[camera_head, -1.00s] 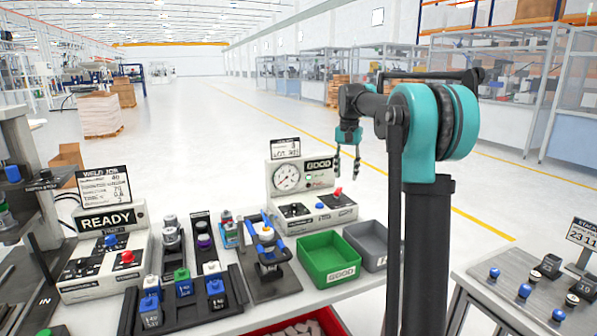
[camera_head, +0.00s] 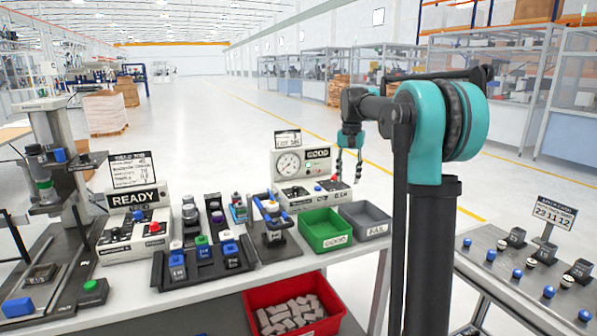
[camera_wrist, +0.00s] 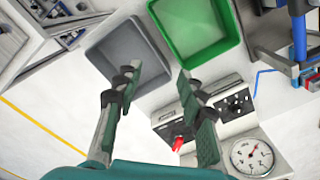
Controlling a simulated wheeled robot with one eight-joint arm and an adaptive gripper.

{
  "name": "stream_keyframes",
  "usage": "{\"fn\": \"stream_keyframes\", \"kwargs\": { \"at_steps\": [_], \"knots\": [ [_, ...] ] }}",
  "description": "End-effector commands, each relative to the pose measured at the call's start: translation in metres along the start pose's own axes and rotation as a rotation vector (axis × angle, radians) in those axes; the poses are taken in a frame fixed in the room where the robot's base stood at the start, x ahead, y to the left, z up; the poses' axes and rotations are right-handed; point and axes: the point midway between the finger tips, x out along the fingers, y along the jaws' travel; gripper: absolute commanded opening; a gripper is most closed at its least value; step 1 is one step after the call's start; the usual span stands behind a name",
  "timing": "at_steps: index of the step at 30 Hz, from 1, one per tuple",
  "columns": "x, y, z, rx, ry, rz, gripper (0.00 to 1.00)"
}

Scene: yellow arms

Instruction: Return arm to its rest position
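My gripper (camera_head: 349,165) hangs from my arm at the upper middle of the head view, in the air behind and above the grey bin. Its fingers point down. In the wrist view my gripper (camera_wrist: 154,82) shows two dark fingers spread apart with nothing between them. It touches nothing that I can see. My arm is bent, with its teal joint high on the dark column and the forearm reaching left to the gripper.
A green bin (camera_head: 307,218) and a grey bin (camera_head: 385,215) stand at the bench's right end, beside a gauge box (camera_head: 283,187). A blue-handled fixture (camera_head: 268,245) is left of them. A red crate (camera_head: 250,299) is below. A second table (camera_head: 465,264) stands right.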

Motion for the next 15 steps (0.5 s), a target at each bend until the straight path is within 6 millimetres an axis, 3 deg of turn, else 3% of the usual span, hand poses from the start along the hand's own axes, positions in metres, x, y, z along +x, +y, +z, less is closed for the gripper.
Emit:
{"fn": "stream_keyframes", "kwargs": {
  "at_steps": [8, 15],
  "knots": [
    [0.021, 0.013, 0.023, -0.037, 0.032, -0.014, 0.4],
    [0.056, 0.033, 0.06, -0.093, 0.081, -0.032, 0.4]
  ]
}}
